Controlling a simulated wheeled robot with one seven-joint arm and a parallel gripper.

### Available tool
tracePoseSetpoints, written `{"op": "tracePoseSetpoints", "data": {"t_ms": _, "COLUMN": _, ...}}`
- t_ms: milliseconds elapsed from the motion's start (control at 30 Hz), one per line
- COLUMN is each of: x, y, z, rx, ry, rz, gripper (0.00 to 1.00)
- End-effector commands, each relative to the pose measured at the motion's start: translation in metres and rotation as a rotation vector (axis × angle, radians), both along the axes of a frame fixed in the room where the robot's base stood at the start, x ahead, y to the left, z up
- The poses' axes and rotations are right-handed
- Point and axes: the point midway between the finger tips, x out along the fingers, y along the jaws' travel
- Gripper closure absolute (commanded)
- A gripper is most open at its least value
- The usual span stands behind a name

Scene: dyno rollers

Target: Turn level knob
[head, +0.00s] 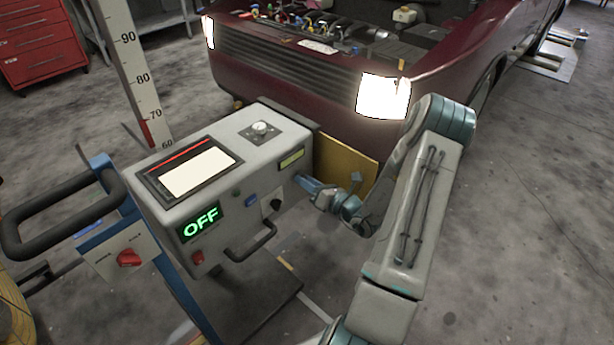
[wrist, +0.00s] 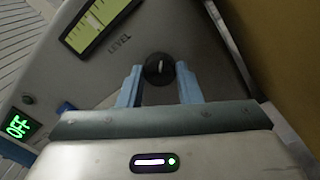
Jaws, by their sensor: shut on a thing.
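The level knob (wrist: 159,69) is round and black with a white pointer mark, beside the word LEVEL on the grey control box. In the wrist view its mark points roughly up the picture. My gripper (wrist: 159,86) has its two blue fingers on either side of the knob, shut on it. In the head view my gripper (head: 302,182) reaches the right part of the box's front face and hides the knob. The control box (head: 190,215) carries a yellow-green display (head: 291,159) near the knob and a green OFF sign (head: 201,222).
A black handle (head: 252,245) sticks out of the box front below another black knob (head: 271,204). A red button (head: 198,257) sits at lower left. A dark red car (head: 290,90) with lit headlights stands behind.

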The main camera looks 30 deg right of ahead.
Motion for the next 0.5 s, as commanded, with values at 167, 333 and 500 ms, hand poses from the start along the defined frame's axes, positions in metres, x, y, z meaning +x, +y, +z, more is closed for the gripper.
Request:
{"op": "tracePoseSetpoints", "data": {"t_ms": 167, "x": -0.0006, "y": 0.0002, "z": 0.0004, "rx": 0.057, "ry": 0.022, "rz": 0.000, "gripper": 0.91}}
{"op": "tracePoseSetpoints", "data": {"t_ms": 333, "x": -0.0005, "y": 0.0003, "z": -0.0005, "rx": 0.082, "ry": 0.031, "rz": 0.001, "gripper": 0.91}}
{"op": "tracePoseSetpoints", "data": {"t_ms": 500, "x": -0.0005, "y": 0.0003, "z": -0.0011, "rx": 0.087, "ry": 0.033, "rz": 0.001, "gripper": 0.91}}
